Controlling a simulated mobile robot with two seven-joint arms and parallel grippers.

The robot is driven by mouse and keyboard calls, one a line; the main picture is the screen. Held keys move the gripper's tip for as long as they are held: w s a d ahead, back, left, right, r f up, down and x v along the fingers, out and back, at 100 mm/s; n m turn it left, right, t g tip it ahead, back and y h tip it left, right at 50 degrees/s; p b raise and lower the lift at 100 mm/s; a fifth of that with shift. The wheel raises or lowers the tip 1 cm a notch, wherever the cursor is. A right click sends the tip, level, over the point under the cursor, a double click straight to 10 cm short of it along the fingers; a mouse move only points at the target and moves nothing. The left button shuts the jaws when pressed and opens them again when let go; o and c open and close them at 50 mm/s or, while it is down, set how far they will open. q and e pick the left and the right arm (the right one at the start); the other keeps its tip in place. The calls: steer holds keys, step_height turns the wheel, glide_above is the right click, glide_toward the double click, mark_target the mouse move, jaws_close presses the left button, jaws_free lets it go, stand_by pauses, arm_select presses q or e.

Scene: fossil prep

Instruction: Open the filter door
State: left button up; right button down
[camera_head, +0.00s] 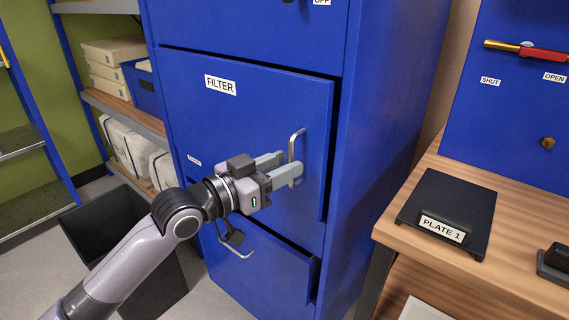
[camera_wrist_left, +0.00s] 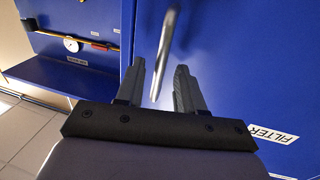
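The filter door (camera_head: 260,120) is a blue panel with a white FILTER label (camera_head: 220,85) on the cabinet in the head view. A dark gap shows along its right edge. Its silver bar handle (camera_head: 297,146) stands upright near that edge. My left gripper (camera_head: 290,168) is at the lower part of the handle, its fingers pointing at the door. In the left wrist view the handle (camera_wrist_left: 167,45) runs between the two fingers (camera_wrist_left: 161,66), with room visible on both sides, so the gripper is open around it. My right gripper is not in view.
Below is another blue front with its own handle (camera_head: 236,249). A black bin (camera_head: 155,270) stands at lower left, before shelves with boxes. At right, a wooden bench (camera_head: 500,280) holds a black PLATE 1 stand (camera_head: 455,200), close to the cabinet's side.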

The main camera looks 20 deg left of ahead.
arm_select(q)
steer(key=shift+w+d, duration=0.3)
steer(key=shift+w, duration=0.1)
steer(key=shift+c, duration=0.3)
jaws_close()
steer(key=shift+s, duration=0.1)
